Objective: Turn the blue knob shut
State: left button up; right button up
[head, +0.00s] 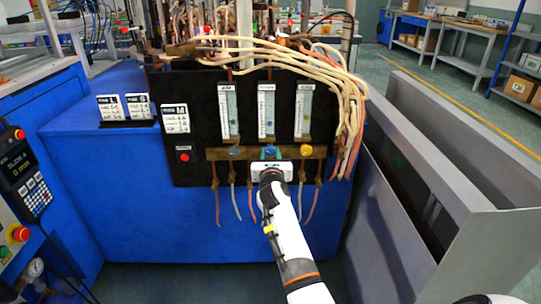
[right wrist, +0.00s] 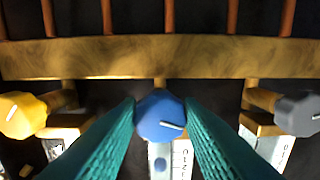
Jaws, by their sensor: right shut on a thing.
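The blue knob (right wrist: 160,116) sits between my right gripper's two teal fingers (right wrist: 161,117) in the right wrist view. A finger touches it on each side, and a short white mark shows on its face. In the head view the right gripper (head: 269,157) reaches up to the middle of the brass bar (head: 218,154) and hides most of the blue knob. The knob is below the middle flow gauge (head: 266,110) on the black panel. My left gripper is not in view.
A yellow knob (head: 305,150) and a grey knob (head: 234,153) flank the blue one, clear of the fingers. They also show in the right wrist view, yellow (right wrist: 22,114) and grey (right wrist: 298,114). Hoses (head: 350,125) hang at the panel's right. A grey metal bin (head: 450,160) stands farther right.

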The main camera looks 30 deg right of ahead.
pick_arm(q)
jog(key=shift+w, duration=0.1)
pick_arm(e)
jog(key=shift+m, duration=0.3)
jog(key=m+p, duration=0.2)
jog(key=m, duration=0.4)
jog(key=m+p, duration=0.1)
jog(key=m, duration=0.2)
jog(key=shift+a+m, duration=0.1)
jog(key=shift+m, duration=0.3)
jog(key=m, duration=0.3)
jog(key=shift+m, duration=0.3)
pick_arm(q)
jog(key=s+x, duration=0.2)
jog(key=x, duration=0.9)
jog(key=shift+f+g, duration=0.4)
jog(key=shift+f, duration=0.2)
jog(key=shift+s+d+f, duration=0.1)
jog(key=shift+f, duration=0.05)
pick_arm(e)
jog(key=shift+m, duration=0.3)
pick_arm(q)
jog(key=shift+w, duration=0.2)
pick_arm(e)
jog(key=o, duration=0.9)
jog(key=shift+o, duration=0.2)
